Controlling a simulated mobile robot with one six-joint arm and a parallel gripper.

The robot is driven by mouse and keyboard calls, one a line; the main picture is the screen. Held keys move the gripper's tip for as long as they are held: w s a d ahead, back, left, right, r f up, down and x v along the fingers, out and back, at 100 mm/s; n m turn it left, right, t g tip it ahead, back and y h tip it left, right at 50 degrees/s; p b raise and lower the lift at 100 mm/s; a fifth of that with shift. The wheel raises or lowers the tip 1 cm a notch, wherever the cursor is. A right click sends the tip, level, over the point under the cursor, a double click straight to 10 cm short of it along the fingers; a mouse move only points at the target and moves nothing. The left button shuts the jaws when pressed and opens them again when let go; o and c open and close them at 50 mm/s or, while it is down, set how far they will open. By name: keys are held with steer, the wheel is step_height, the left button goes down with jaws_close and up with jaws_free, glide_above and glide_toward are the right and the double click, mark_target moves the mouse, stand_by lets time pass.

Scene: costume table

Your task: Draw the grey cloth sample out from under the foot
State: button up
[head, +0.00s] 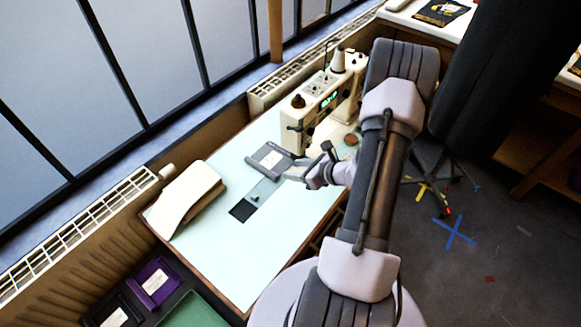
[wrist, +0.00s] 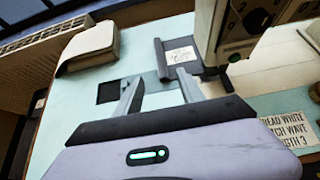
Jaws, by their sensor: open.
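The cream sewing machine (head: 325,105) stands at the table's far right, and its head (wrist: 228,35) shows in the wrist view. Its foot is not clearly visible. A small dark grey piece (wrist: 213,73) shows below the head; I cannot tell whether it is the cloth sample. A grey flat tray-like item (head: 270,159) with a pale label lies left of the machine; it also shows in the wrist view (wrist: 162,58).
A blue-grey strip (head: 263,190) and a dark square (head: 242,211) lie on the pale table (head: 255,255). A cream padded object (head: 186,197) lies at the left. A lettered card (wrist: 288,131) is right of my gripper.

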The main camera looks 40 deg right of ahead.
mark_target(261, 166)
steer(key=b+x, duration=0.4)
steer(key=x, duration=1.3)
steer(key=shift+w+f, duration=0.1)
steer(key=shift+w, duration=0.1)
jaws_close()
